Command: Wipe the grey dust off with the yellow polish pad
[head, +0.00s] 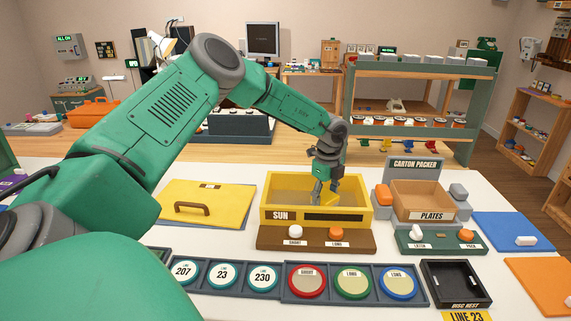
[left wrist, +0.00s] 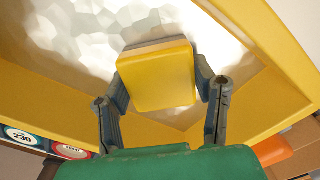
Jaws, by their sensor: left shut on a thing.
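My left gripper (head: 328,188) reaches down into the yellow box marked SUN (head: 280,214). In the left wrist view my left gripper (left wrist: 160,90) is shut on the yellow polish pad (left wrist: 157,78), one finger on each side of it. The pad is inside the box, over its floor near a corner; I cannot tell whether it touches. Much of the floor (left wrist: 75,45) in the left wrist view is pale and faceted; I cannot tell dust from glare. In the head view the front wall hides part of the floor. My right gripper is not in view.
A yellow lid with a brown handle (head: 207,204) lies left of the box. A carton packer (head: 418,200) stands to its right. A row of round discs in trays (head: 270,281) and an empty black disc nest (head: 455,284) lie in front.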

